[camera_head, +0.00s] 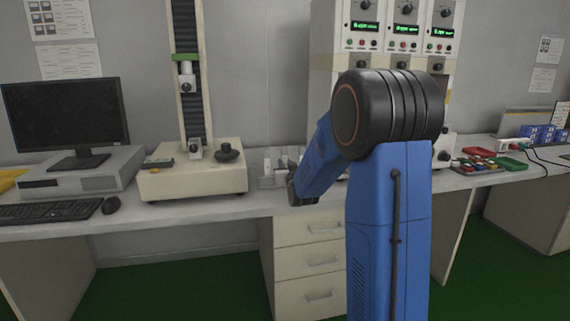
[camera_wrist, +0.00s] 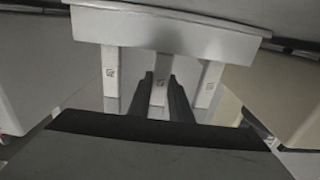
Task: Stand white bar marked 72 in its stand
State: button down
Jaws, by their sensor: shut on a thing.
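In the wrist view, three white bars with small dark marks stand side by side against a pale grey block (camera_wrist: 165,30), which looks like the stand. My gripper (camera_wrist: 161,88) has its two dark fingers on either side of the middle bar (camera_wrist: 159,96) and is shut on it. The left bar (camera_wrist: 111,75) and right bar (camera_wrist: 208,85) are outside the fingers. The marks are too small to read, so I cannot tell which is 72. In the head view, small pale upright pieces (camera_head: 267,166) show on the bench, and my arm hides most of my gripper.
The bench (camera_head: 235,207) holds a tall test machine (camera_head: 190,183) left of my arm, then a monitor (camera_head: 66,113) and keyboard (camera_head: 48,212). Control cabinets (camera_head: 330,60) stand behind my arm. Coloured trays (camera_head: 490,160) lie at the right. Pale surfaces flank the bars closely in the wrist view.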

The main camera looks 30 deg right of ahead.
jog(key=shift+s+f, duration=0.1)
jog(key=shift+f, duration=0.35)
dwell(0.3)
jog(key=c, duration=1.5)
grip_release()
jog(key=shift+f, duration=0.15)
jog(key=shift+c, duration=0.2)
jog(key=r+v, duration=0.1)
jog(key=v, duration=1.6)
jog(key=shift+s+a+r, duration=0.1)
jog(key=shift+s+r, duration=0.05)
jog(key=shift+s, duration=0.05)
jog(key=s+a+f+n+g+y, duration=0.1)
jog(key=s+a+f+g+y, duration=0.15)
jog(key=s+a, duration=0.4)
jog(key=s+a+f+n+g+y, duration=0.1)
jog(key=s+a+f+g, duration=0.1)
jog(key=s+a+g, duration=0.45)
jog(key=s+a+f+g, duration=0.1)
jog(key=s+a, duration=0.1)
jog(key=s, duration=0.9)
jog(key=s+a+f+n+g+y, duration=0.1)
jog(key=s+a+f+g, duration=0.1)
jog(key=s, duration=0.9)
jog(key=shift+f+g, duration=0.3)
jog(key=shift+y, duration=0.25)
